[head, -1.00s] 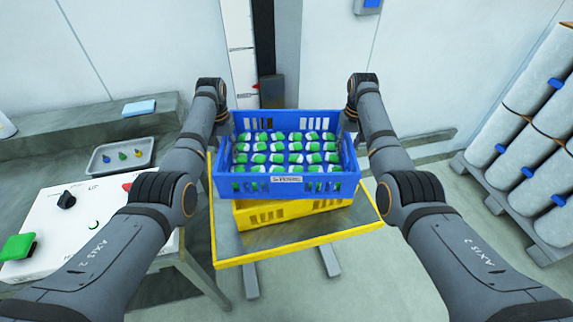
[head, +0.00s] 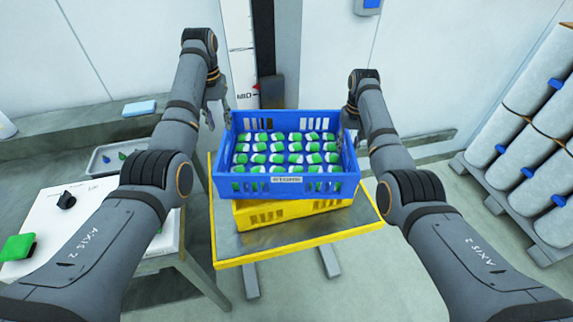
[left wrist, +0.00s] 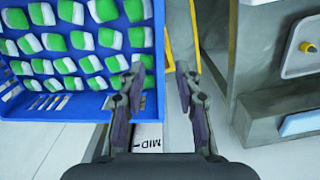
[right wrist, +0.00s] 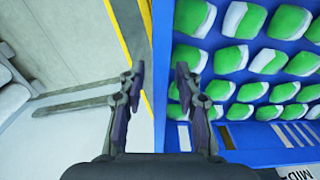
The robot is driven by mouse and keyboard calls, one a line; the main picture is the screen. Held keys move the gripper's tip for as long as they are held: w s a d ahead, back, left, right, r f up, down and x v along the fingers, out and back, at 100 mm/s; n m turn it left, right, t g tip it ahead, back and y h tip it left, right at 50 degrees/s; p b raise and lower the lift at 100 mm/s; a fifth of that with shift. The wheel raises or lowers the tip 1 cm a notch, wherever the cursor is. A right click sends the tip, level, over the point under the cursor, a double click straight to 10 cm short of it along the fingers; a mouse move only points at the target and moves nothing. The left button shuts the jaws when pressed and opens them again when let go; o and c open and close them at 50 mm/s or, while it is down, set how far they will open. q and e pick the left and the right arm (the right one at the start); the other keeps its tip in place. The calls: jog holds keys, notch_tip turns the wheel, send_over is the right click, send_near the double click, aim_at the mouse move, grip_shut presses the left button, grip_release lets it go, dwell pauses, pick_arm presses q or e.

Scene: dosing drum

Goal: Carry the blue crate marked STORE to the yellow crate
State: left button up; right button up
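The blue crate marked STORE (head: 258,187) is full of green-and-white packs and sits on top of the yellow crate (head: 292,217), whose upper part it hides. My left gripper (head: 221,100) is beyond the blue crate's left end. My right gripper (head: 347,114) is at the blue crate's right end. In the right wrist view its fingers (right wrist: 159,80) are apart, with the blue crate's wall (right wrist: 250,140) showing between and right of them.
The crates stand on a yellow-edged platform (head: 300,242). Strapped white rolls (head: 530,130) stand at right. A scale post (head: 240,60) rises behind.

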notch_tip(320, 180, up, 11)
jog(key=shift+f, duration=0.1)
dwell(0.5)
